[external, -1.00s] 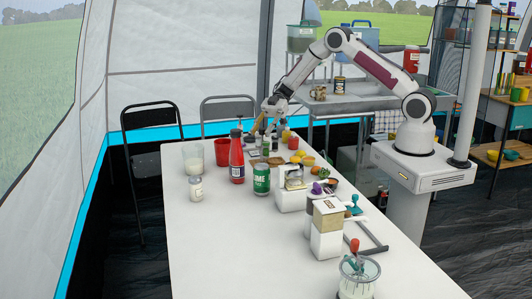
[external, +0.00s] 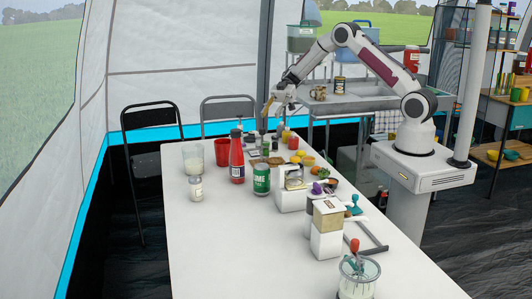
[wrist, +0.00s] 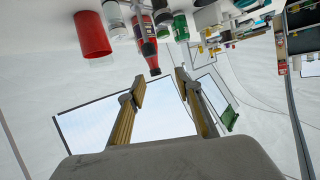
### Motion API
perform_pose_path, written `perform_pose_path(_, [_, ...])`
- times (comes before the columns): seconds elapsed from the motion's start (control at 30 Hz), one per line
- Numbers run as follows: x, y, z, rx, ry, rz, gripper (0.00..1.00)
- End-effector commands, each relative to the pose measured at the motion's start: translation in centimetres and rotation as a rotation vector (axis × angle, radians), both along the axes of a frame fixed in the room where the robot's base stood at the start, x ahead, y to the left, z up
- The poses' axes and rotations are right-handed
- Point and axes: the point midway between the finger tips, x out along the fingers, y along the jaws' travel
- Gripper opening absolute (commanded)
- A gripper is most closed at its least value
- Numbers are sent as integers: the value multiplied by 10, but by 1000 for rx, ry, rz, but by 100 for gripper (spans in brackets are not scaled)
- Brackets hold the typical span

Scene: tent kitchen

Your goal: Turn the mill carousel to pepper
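My gripper (external: 270,108) is above the far end of the white table in the external view. In the wrist view its two yellowish fingers (wrist: 158,88) stand apart with nothing between them. Below it in the external view is a cluster of small upright containers with dark, green and yellow parts (external: 265,143), which may include the mill carousel. They are too small to read, so I cannot tell which is pepper or how the carousel is turned. The gripper appears clear of them.
A red cup (external: 222,151), a red bottle (external: 237,160), a green can (external: 261,180) and a clear glass (external: 194,157) stand on the table (external: 200,240). A white box-like device (external: 327,230) stands nearer. The table's left front is clear.

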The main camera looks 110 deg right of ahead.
Motion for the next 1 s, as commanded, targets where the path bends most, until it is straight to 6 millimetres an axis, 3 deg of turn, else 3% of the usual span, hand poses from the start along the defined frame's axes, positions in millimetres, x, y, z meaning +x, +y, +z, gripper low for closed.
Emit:
perform_pose_path(0.4, [4, -3, 31, 12, -27, 114, 34])
perform_pose_path(1.0, [12, 2, 56, 1, -40, 282, 34])
